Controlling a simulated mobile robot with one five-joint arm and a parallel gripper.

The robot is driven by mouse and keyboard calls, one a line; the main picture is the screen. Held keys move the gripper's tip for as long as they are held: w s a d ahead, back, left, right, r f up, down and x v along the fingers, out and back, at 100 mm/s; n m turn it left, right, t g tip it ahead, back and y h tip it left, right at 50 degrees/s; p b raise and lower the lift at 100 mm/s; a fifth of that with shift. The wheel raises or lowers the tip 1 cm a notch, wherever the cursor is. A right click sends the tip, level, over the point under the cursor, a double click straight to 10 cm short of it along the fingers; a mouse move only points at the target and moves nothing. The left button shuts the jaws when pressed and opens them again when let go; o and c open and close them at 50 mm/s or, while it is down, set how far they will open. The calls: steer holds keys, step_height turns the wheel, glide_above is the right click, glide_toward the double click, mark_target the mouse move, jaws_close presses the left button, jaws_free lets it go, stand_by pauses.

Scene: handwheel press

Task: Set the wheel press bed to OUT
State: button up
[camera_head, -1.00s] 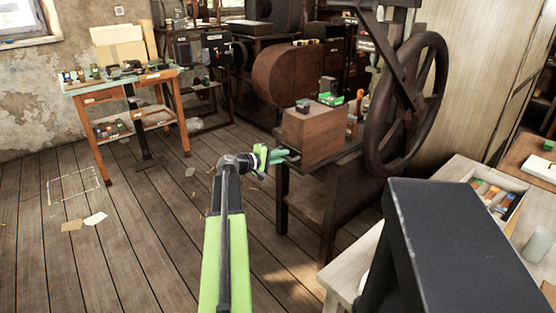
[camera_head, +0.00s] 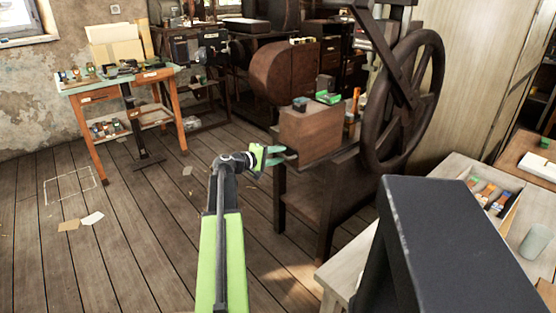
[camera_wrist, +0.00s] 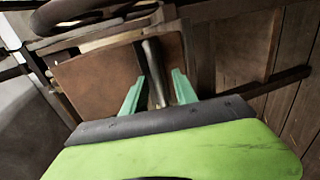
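The wheel press stands right of centre in the head view, with a large dark handwheel (camera_head: 405,100). A brown block (camera_head: 310,133) sits on its table at the near left end; I cannot tell whether this is the bed. My gripper (camera_head: 280,156) is at the block's left side, its green fingers pointing right toward it. In the wrist view the fingers of my gripper (camera_wrist: 158,88) are apart, with a grey metal bar (camera_wrist: 153,75) between them. The bar runs in front of a brown surface (camera_wrist: 95,80). I cannot tell whether either finger touches it. No OUT marking is legible.
A pale table (camera_head: 345,268) with a tray of small items (camera_head: 490,195) is at the right. A workbench with orange legs (camera_head: 95,140) stands at the back left. The plank floor left of my arm is largely clear, with paper scraps on it.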

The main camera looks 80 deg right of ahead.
steer(key=p+v, duration=0.3)
steer(key=v, duration=1.4)
